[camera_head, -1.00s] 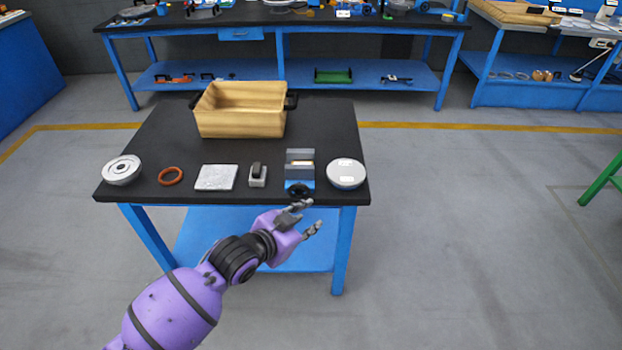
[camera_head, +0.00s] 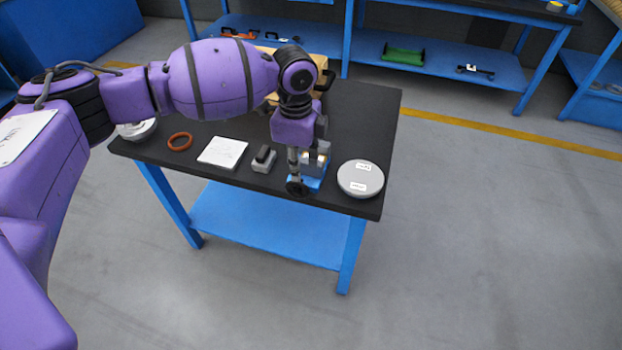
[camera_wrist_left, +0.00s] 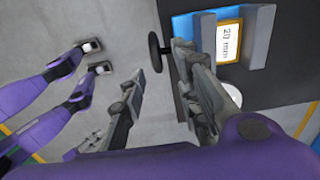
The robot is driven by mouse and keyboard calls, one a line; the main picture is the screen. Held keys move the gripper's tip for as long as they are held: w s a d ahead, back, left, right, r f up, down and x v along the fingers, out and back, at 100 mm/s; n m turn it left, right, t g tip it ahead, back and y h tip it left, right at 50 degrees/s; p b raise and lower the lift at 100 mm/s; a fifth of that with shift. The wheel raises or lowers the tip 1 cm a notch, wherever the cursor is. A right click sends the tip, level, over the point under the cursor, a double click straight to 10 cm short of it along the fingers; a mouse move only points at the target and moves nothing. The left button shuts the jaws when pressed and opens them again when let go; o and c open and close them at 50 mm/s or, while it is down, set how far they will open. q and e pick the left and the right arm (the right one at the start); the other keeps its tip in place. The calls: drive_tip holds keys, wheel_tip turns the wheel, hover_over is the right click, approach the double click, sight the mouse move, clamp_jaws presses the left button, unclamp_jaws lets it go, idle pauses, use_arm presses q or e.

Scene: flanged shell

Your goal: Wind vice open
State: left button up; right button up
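The vice stands at the front edge of the black table, with a blue base (camera_head: 310,184), grey jaws and a black handwheel (camera_head: 297,186) facing the front. In the left wrist view the handwheel (camera_wrist_left: 156,48) shows edge-on, and a yellow-framed block labelled 20 mm (camera_wrist_left: 228,40) sits between the jaws (camera_wrist_left: 261,38). My left gripper (camera_wrist_left: 160,62) is open, pointing down over the handwheel end of the vice. Its two fingers are apart, one on either side of the wheel's line; I cannot tell whether either touches it. My right gripper is not in view.
A grey round flanged part (camera_head: 360,178) stands close right of the vice. To the left are a small grey block with a black top (camera_head: 263,158), a white plate (camera_head: 222,152), an orange ring (camera_head: 180,141) and a pale round part (camera_head: 137,130).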

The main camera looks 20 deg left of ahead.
sight(297, 183)
use_arm(q)
drive_tip(key=shift+s+a+f, duration=0.2)
drive_tip(key=shift+f, duration=0.1)
drive_tip(key=shift+s+a+f, duration=0.15)
drive_tip(key=shift+f, duration=0.45)
drive_tip(key=shift+s+a+f, duration=0.1)
drive_tip(key=shift+s+f, duration=0.05)
drive_tip(key=shift+f, duration=0.4)
drive_tip(key=f, duration=0.3)
drive_tip(key=shift+w+d+f, duration=0.15)
drive_tip(key=shift+w+f, duration=0.05)
drive_tip(key=shift+f, duration=0.65)
drive_tip(key=c, duration=0.5)
clamp_jaws()
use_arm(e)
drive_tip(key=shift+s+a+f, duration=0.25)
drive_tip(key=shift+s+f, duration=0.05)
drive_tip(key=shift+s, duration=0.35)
